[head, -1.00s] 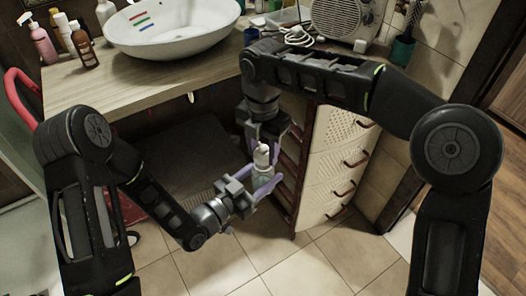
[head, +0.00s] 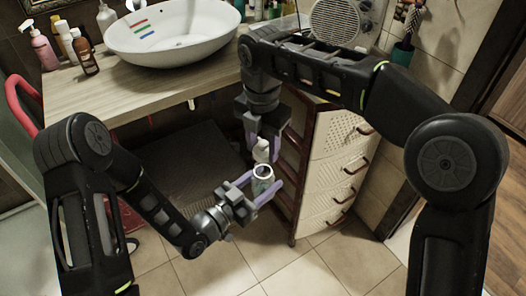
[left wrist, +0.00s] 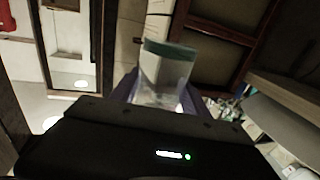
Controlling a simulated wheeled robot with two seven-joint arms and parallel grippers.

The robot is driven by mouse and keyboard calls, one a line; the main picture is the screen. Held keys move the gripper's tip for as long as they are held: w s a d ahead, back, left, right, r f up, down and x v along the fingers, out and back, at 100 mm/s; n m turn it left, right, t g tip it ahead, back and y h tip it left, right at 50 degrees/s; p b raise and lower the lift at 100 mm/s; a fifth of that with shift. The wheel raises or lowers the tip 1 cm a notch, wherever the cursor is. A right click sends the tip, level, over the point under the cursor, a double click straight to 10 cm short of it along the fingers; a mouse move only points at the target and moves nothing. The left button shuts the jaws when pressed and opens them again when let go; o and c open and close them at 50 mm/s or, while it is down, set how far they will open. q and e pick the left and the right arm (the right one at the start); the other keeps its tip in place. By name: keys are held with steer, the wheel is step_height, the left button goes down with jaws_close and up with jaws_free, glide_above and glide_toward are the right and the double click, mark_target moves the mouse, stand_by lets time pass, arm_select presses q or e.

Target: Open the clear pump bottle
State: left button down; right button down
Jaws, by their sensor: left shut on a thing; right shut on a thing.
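The clear pump bottle's body (head: 262,186) is in my left gripper (head: 264,190), which is shut on it in front of the drawer cabinet. Its open round mouth shows at the top. In the left wrist view the clear body (left wrist: 163,85) has a greenish rim and no pump on it. The white pump top (head: 262,150) is in my right gripper (head: 263,153), which is shut on it, pointing down from above. The pump top is just above the mouth and looks apart from it; whether its tube is still inside is hidden.
The white drawer cabinet (head: 337,165) stands close behind and right of the grippers. The counter (head: 150,92) carries a white basin (head: 175,45) and several bottles at left. A fan heater (head: 345,22) is at the back. Tiled floor lies open below.

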steer(key=shift+r, duration=0.45)
